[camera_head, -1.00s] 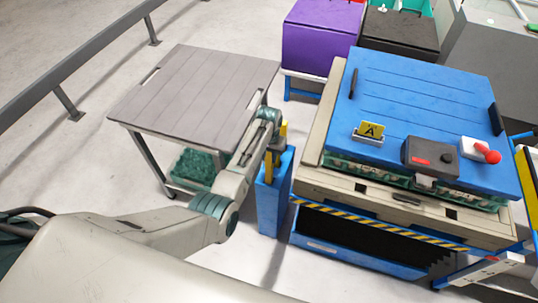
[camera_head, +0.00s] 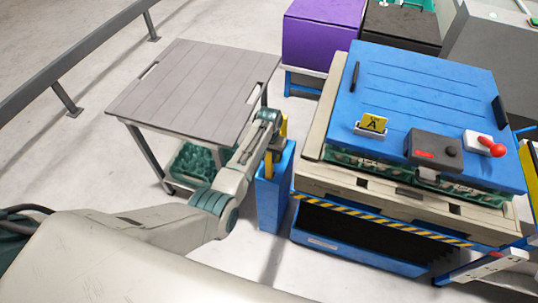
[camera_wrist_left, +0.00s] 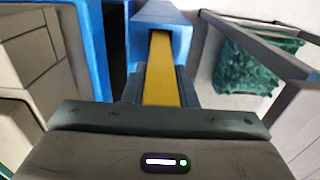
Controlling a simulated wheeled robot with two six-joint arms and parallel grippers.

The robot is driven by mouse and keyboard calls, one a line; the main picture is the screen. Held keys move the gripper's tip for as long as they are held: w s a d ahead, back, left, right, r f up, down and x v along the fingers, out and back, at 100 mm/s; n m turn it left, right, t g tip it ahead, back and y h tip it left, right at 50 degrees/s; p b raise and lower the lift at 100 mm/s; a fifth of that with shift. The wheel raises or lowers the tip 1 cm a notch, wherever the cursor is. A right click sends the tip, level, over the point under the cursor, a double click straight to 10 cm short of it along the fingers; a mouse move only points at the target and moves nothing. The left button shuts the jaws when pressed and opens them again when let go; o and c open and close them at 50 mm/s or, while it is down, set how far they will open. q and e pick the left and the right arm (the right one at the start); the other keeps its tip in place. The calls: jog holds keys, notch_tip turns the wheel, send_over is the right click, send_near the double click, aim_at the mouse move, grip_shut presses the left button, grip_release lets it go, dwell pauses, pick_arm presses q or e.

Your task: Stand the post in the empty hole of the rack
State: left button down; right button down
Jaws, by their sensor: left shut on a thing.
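The post (camera_head: 268,166) is a slim yellow bar, partly hidden by my left wrist. My left gripper (camera_head: 274,145) is shut on it. The rack (camera_head: 273,200) is a tall, narrow blue box standing on the floor beside the table. In the left wrist view the yellow post (camera_wrist_left: 160,80) runs from between the fingers of my left gripper (camera_wrist_left: 158,92) towards the open blue end of the rack (camera_wrist_left: 163,18). I cannot tell how far the post sits in a hole. My right gripper is not in view.
A grey slatted table (camera_head: 195,85) stands left of the rack, with a green tray (camera_head: 195,162) below it. A large blue-topped station (camera_head: 425,95) stands close on the right. Purple (camera_head: 322,35) and black boxes are behind. Floor in front of the rack is clear.

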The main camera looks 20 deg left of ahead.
pick_arm(q)
jog(key=shift+f+b, duration=0.35)
jog(key=shift+f, duration=0.3)
jog(key=c, duration=1.1)
grip_release()
jog(key=shift+r, duration=0.1)
